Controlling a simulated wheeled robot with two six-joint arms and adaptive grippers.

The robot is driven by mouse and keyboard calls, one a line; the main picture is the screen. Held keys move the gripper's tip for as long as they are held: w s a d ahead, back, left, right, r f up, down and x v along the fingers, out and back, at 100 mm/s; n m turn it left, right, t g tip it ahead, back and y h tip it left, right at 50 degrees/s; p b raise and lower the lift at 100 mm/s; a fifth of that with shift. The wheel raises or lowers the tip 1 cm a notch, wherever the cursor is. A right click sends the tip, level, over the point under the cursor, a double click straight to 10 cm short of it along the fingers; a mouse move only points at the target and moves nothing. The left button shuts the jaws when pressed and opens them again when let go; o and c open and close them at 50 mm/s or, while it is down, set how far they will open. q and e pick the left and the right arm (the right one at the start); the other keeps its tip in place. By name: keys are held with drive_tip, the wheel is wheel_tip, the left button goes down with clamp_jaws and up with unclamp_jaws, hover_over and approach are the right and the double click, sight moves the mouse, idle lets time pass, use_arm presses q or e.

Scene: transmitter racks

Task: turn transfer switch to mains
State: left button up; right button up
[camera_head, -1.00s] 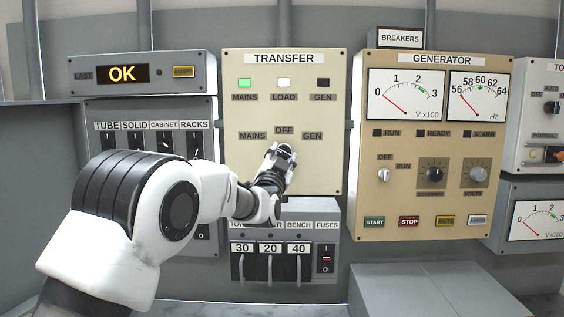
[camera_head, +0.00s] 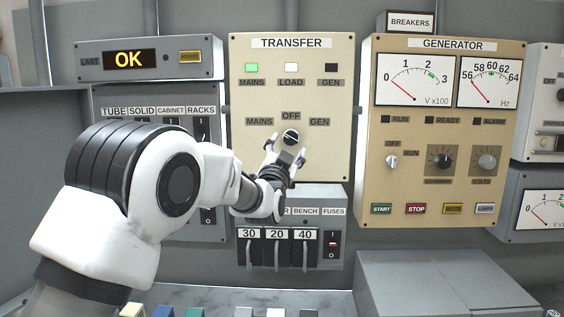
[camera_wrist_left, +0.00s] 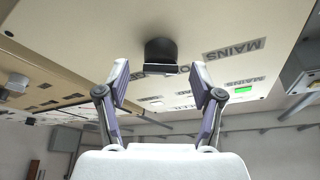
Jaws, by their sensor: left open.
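The cream TRANSFER panel (camera_head: 330,108) has a black transfer switch knob (camera_head: 291,136) under the labels MAINS, OFF and GEN. The green lamp (camera_head: 252,68) above the upper MAINS label is lit. The pointing direction of the knob is too small to tell. My left gripper (camera_head: 286,152) is open just below and in front of the knob, its fingertips spread to either side. In the left wrist view the panel is upside down, and the knob (camera_wrist_left: 160,52) lies beyond the gap between the open fingers (camera_wrist_left: 160,84), apart from them. My right gripper is not in view.
The GENERATOR panel (camera_head: 440,185) with dials and buttons stands to the right. A breaker box (camera_head: 320,262) hangs below the TRANSFER panel. The OK display unit (camera_head: 150,60) and a switch panel are at left. A grey box (camera_head: 440,285) juts out at lower right.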

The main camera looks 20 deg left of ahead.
use_arm(q)
drive_tip(key=v, duration=0.9)
drive_tip(key=shift+s, duration=0.15)
